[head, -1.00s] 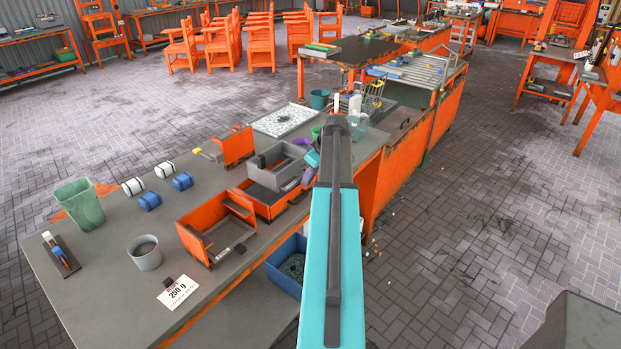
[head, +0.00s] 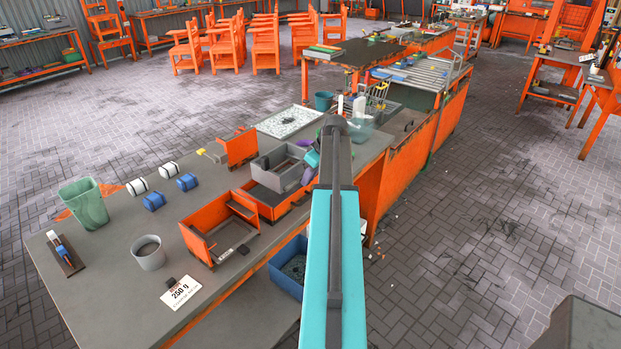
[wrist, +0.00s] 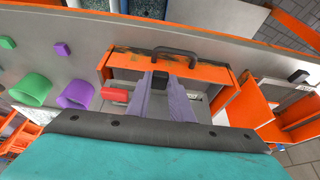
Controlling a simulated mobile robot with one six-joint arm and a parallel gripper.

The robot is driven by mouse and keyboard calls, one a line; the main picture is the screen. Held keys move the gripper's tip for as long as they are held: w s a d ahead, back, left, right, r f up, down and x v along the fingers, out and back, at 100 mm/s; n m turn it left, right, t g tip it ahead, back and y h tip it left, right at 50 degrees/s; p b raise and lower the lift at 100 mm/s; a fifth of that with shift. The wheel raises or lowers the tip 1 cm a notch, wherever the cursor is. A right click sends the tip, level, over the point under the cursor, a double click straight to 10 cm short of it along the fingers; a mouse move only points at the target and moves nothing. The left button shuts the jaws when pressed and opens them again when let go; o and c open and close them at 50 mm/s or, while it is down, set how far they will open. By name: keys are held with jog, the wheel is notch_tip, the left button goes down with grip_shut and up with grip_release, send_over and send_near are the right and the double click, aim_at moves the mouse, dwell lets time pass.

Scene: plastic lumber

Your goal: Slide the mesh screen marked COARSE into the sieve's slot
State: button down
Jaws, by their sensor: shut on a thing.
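My gripper (wrist: 172,96) has its lavender fingers shut on a small black block (wrist: 160,80) in the wrist view. Whether this is the tab of the COARSE screen I cannot tell; a pale label beside the fingers is mostly covered. Just beyond is an orange frame (wrist: 205,68) with a black handle (wrist: 176,52) and grey surfaces inside it. In the head view, a grey box (head: 268,160) stands over an orange tray (head: 270,208), with the fingers (head: 308,177) at its right side. My arm hides part of this. I cannot read COARSE or make out the slot.
A red block (wrist: 115,95) lies left of the fingers, with purple (wrist: 76,95) and green (wrist: 31,89) pieces farther left. An open orange box (head: 215,238), grey cup (head: 148,253) and 250 g card (head: 181,292) occupy the near bench. A blue bin (head: 286,278) sits below its edge.

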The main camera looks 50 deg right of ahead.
jog(key=shift+w, duration=0.95)
jog(key=c, duration=1.5)
grip_release()
jog(key=shift+b+v, duration=1.95)
jog(key=shift+v, duration=5)
